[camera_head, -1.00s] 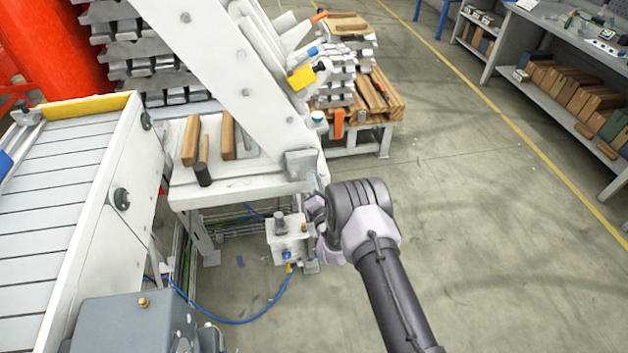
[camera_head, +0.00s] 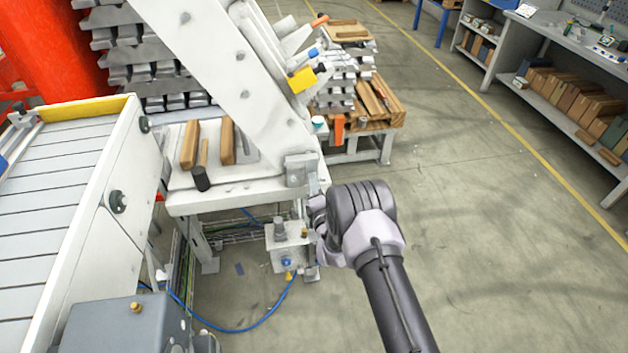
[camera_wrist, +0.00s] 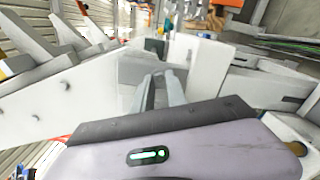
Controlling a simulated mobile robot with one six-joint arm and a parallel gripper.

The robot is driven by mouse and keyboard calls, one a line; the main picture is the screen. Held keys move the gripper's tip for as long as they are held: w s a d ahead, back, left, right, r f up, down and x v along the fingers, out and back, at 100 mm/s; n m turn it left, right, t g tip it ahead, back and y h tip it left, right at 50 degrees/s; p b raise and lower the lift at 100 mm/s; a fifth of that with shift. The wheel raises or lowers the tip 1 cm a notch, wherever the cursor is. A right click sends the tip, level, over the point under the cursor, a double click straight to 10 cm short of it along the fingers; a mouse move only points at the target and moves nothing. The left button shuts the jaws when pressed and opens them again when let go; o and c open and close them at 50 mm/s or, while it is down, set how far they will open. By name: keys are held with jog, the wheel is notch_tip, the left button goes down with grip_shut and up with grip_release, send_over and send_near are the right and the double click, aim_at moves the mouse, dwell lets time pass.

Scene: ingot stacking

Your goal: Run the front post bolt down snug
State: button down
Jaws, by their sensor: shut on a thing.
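My gripper (camera_wrist: 164,92) reaches forward in the wrist view, its two grey fingers close together against a pale grey plate. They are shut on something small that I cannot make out. In the head view my grey wrist covers most of the gripper, at the front right corner of the white bench (camera_head: 240,190). A grey bracket (camera_head: 300,169) sits at that corner, at the foot of the large slanted white frame (camera_head: 225,75). The front post bolt cannot be told apart in either view; the fingers or wrist may hide it.
A dark-headed hammer (camera_head: 201,178) and wooden blocks (camera_head: 190,145) lie on the bench. A small white box (camera_head: 289,246) with a blue hose hangs below its corner. A roller conveyor (camera_head: 60,190) stands left. Floor to the right is clear up to the shelves (camera_head: 575,95).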

jog(key=m+b, duration=0.1)
jog(key=m, duration=0.2)
jog(key=m, duration=0.3)
jog(key=shift+m, duration=0.3)
jog(key=m, duration=0.3)
